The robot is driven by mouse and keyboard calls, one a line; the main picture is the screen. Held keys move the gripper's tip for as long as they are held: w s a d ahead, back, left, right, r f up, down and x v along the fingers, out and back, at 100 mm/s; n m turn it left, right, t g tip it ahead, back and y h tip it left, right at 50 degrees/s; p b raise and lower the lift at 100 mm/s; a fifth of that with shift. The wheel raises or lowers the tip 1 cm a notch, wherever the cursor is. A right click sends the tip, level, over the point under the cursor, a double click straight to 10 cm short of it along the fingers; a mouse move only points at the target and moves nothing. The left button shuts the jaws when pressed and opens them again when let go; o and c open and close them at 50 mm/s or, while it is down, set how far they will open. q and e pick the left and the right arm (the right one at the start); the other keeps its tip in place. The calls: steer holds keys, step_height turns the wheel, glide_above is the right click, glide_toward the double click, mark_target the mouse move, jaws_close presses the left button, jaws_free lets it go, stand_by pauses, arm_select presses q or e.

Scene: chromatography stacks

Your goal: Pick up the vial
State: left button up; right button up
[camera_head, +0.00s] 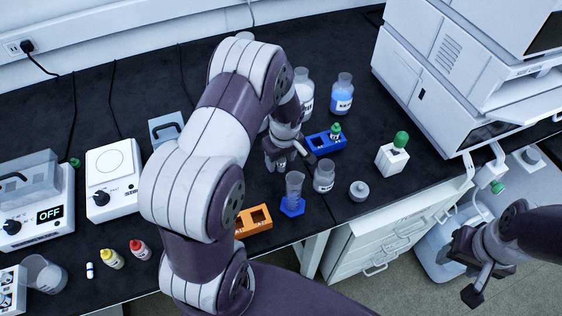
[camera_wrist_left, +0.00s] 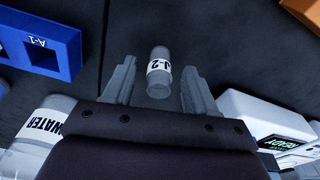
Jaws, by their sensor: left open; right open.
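A clear vial (camera_wrist_left: 158,72) with a white J-2 label is over the dark bench in the left wrist view. It shows between the two fingers of my left gripper (camera_wrist_left: 159,68), with a gap on each side. The fingers are open and hold nothing. In the head view my left gripper (camera_head: 281,160) is low over the bench, left of the blue rack (camera_head: 327,146); I cannot make out the J-2 vial there. A green-capped vial (camera_head: 335,131) is in the blue rack. My right gripper (camera_head: 474,272) is open and empty, off the bench at the lower right.
A small bottle (camera_head: 324,177), a grey cap (camera_head: 358,191), a blue-footed cylinder (camera_head: 294,190) and an orange rack (camera_head: 254,221) are nearby. A WATER bottle (camera_wrist_left: 42,118) and a device reading READY (camera_wrist_left: 265,125) flank my left gripper. Tall instruments (camera_head: 440,85) stand right.

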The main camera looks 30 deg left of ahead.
arm_select(q)
steer(key=shift+w+f, duration=0.15)
steer(key=shift+f, duration=0.35)
jaws_close()
